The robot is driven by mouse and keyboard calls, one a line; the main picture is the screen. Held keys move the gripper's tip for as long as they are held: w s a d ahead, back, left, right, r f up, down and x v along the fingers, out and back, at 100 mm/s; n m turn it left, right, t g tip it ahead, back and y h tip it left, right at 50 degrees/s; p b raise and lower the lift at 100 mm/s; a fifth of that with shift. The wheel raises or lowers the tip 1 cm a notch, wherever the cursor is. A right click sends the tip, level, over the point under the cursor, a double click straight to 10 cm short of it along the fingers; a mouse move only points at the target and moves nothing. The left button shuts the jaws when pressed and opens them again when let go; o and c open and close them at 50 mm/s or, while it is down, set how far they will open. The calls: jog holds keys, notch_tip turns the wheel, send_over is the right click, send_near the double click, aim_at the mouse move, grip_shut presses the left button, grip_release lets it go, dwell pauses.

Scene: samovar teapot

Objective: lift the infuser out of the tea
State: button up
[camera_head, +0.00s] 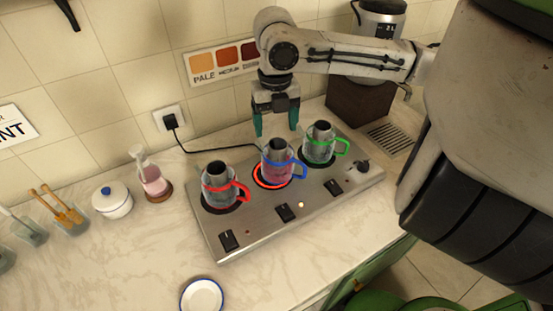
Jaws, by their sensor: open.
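Three glass mugs, each with a dark cylinder in its mouth, stand on a steel hot plate unit (265,222). The left mug (219,187) has a red handle and the right mug (318,144) a green one. The middle mug (277,166) has a blue handle and pinkish liquid, and its ring glows orange-red. The dark cylinder (277,146) in the middle mug looks like an infuser; its lower part is hard to make out. My gripper (276,129) is open and empty, pointing down with teal fingers just above or behind the middle mug; its exact depth is unclear.
A small white saucer (202,295) with a blue rim lies in front. A lidded white pot (112,201) and a pink-filled flask (154,180) stand left. A black cord runs behind the mugs. The front counter is mostly clear.

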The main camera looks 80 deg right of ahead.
aim_at(278, 140)
jog(key=f, duration=0.5)
jog(key=shift+s+a, duration=0.2)
jog(key=shift+s, duration=0.1)
jog(key=shift+r, duration=0.1)
grip_shut()
dwell(0.4)
